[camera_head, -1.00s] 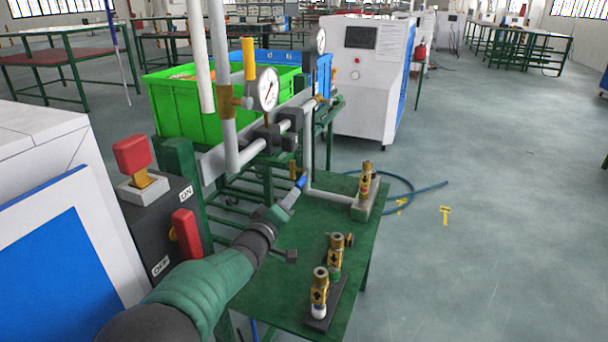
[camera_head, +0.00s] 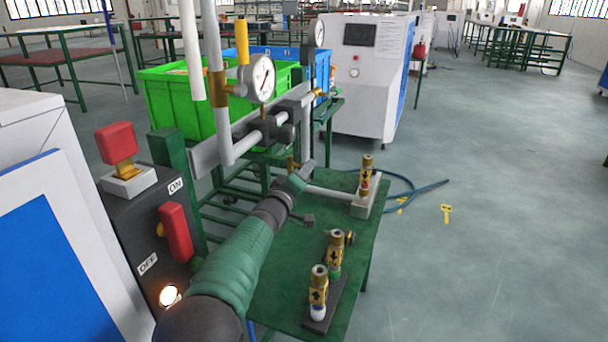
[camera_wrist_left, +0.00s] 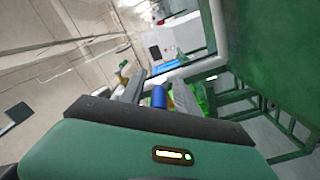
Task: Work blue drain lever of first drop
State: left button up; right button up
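The drain lever's blue handle (camera_wrist_left: 159,96) shows in the left wrist view, between the two fingers of my left gripper (camera_wrist_left: 158,92). A narrow gap seems to remain on each side of it, so the fingers look open around it. In the head view, my left gripper (camera_head: 303,174) reaches the lower end of the vertical drop pipe, above the green table. It hides the blue handle there. A brass valve body (camera_head: 291,163) shows just beside the gripper. My right gripper is in neither view.
A pressure gauge (camera_head: 262,78) and a yellow-handled valve (camera_head: 243,62) stand above on the pipework. Brass fittings (camera_head: 318,286) stand on the green table (camera_head: 278,290). A switch box (camera_head: 140,235) with red switches is close to my left arm.

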pick_arm(q)
grip_shut()
jog(key=shift+f, duration=0.1)
dwell(1.2)
